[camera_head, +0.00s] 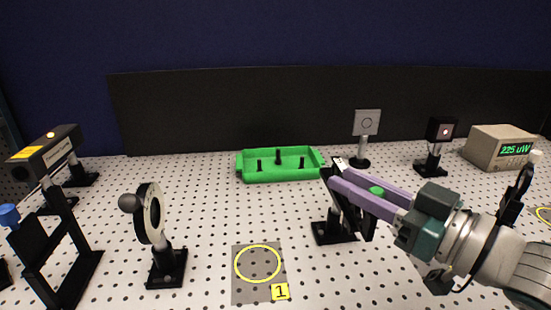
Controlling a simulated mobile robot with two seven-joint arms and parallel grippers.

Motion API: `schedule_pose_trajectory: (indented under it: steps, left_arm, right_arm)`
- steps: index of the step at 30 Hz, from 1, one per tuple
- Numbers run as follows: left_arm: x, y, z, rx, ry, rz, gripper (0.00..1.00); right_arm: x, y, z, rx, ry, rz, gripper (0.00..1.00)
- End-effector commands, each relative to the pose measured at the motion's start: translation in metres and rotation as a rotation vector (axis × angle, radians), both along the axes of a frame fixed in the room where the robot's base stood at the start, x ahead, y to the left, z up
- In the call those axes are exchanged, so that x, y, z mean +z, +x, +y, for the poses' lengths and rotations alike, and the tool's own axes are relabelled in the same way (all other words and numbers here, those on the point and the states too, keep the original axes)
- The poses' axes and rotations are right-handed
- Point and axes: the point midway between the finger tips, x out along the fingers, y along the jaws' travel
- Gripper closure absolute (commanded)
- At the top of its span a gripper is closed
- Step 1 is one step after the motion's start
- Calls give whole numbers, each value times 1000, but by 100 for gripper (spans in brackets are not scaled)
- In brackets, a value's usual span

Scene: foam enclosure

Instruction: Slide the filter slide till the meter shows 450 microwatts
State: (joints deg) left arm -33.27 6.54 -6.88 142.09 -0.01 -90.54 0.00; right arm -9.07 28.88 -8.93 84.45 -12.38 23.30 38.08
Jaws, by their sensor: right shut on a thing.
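The meter (500,148) is a beige box at the far right, and its green display reads 225 uW. The filter slide (338,163) is a dark piece with a light marked top end, on a black mount (333,233) right of centre. My right gripper (336,179) comes in from the right with purple fingers and is shut on the filter slide. The fingers and the arm hide part of the slide and its mount. A green knob-like spot (377,191) shows between the fingers. My left gripper is not in view.
A laser-like box (45,150) stands at the left. A round wheel mount (152,215) stands left of centre. A green tray (280,178) with black posts is behind. A square target (366,122) and a black sensor (440,130) stand behind my gripper. The pad marked 1 (247,289) is empty.

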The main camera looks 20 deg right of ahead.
Motion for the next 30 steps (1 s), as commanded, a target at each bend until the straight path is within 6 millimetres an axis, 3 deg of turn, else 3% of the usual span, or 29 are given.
schedule_pose_trajectory:
  steps: [1,9,20,30]
  left_arm:
    - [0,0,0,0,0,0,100]
    - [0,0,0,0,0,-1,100]
    - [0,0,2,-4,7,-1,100]
    - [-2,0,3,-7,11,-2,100]
  right_arm:
    - [0,0,0,0,-1,-1,70]
    - [0,0,0,0,-1,-1,43]
    - [-1,-10,-4,0,0,1,43]
    - [-1,-68,-25,0,-1,4,43]
